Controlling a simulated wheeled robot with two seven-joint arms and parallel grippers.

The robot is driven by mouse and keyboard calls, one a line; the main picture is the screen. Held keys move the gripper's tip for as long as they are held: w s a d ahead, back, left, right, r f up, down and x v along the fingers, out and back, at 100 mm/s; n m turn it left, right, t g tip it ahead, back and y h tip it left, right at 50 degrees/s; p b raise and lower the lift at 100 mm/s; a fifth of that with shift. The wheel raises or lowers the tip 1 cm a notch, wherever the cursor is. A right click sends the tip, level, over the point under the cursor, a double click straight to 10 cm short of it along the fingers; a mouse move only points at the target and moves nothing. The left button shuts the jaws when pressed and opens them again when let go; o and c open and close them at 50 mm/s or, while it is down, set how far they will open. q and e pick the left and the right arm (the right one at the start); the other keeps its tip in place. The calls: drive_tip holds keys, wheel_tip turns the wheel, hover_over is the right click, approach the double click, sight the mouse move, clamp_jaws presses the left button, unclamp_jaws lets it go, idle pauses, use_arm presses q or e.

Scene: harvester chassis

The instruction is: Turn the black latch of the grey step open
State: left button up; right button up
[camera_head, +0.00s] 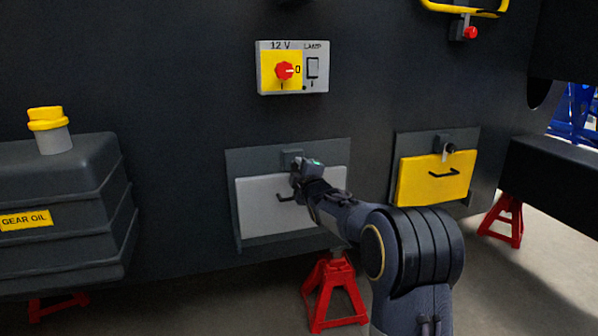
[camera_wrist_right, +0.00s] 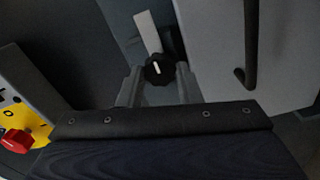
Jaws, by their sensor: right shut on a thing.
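The grey step (camera_head: 262,218) is a light grey panel in a dark frame on the chassis side, with a black bar handle that also shows in the right wrist view (camera_wrist_right: 249,50). My right gripper (camera_head: 297,177) is at the step's top edge. In the right wrist view, the black latch (camera_wrist_right: 158,69), a round ridged knob with a white mark, sits between the two fingers of the gripper, which are shut on it. In the head view the gripper mostly hides the latch. My left gripper is out of view.
A yellow step (camera_head: 422,184) with its own latch is to the right. A switch box (camera_head: 292,67) with a red knob is above. A gear oil tank (camera_head: 65,210) juts out at left. Red stands (camera_head: 333,293) are below.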

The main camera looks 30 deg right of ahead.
drive_tip(key=o, duration=1)
drive_tip(key=shift+c, duration=0.2)
drive_tip(key=p+v, duration=0.1)
drive_tip(key=v, duration=0.6)
drive_tip(key=shift+s, duration=0.4)
